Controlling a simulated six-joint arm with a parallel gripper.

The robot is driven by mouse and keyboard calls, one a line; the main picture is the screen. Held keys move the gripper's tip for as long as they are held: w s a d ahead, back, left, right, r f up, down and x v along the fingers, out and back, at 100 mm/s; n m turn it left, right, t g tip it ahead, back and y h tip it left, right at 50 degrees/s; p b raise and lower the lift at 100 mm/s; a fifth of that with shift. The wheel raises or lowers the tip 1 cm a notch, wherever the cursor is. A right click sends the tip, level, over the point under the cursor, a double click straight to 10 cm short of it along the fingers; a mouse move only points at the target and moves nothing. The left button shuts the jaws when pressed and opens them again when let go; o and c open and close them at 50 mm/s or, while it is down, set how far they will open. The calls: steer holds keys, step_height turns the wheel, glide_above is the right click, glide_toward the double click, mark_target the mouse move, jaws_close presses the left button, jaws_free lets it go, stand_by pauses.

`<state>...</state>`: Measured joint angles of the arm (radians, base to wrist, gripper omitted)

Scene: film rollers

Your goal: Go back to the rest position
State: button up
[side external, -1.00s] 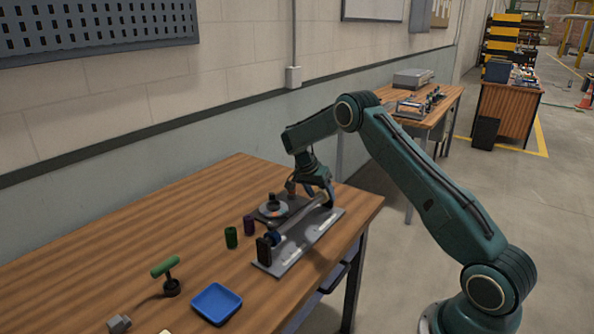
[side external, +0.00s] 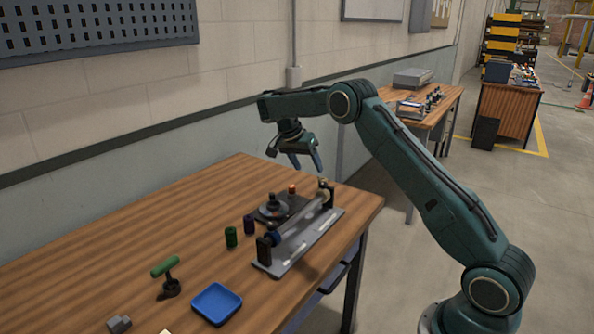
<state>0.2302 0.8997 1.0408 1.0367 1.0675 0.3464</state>
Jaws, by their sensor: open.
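My gripper (side external: 306,162) is open and empty, with its fingers pointing down. It hangs in the air above the far end of the table, clear of everything. Below it, the roller fixture (side external: 285,262) is a grey plate with black end supports and a long roller (side external: 300,218) lying between them. A dark round piece (side external: 272,208) on a flat base stands beside the fixture. A small orange-topped piece (side external: 292,189) stands just behind it.
The wall runs behind the table. The table's left part is largely clear.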

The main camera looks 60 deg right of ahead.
steer(key=shift+a+r, duration=0.15)
steer(key=shift+r, duration=0.2)
steer(key=s+a+r+n+t+y, duration=0.1)
steer(key=s+a+r+n+t, duration=0.1)
steer(key=s+a+r+n, duration=0.35)
steer(key=s+a+r+n+t, duration=0.25)
steer(key=s+a+r, duration=0.35)
steer(key=r, duration=0.5)
steer(key=s+a+f+n+t+y, duration=0.1)
steer(key=s+a+n, duration=0.3)
steer(key=s+a, duration=0.3)
steer(key=s+a+f+n+t+y, duration=0.2)
steer(key=s+a+n, duration=0.3)
steer(key=s, duration=1)
steer(key=shift+s+a+f+n+y, duration=0.2)
steer(key=shift+a+f+n+y, duration=0.1)
steer(key=shift+a, duration=0.8)
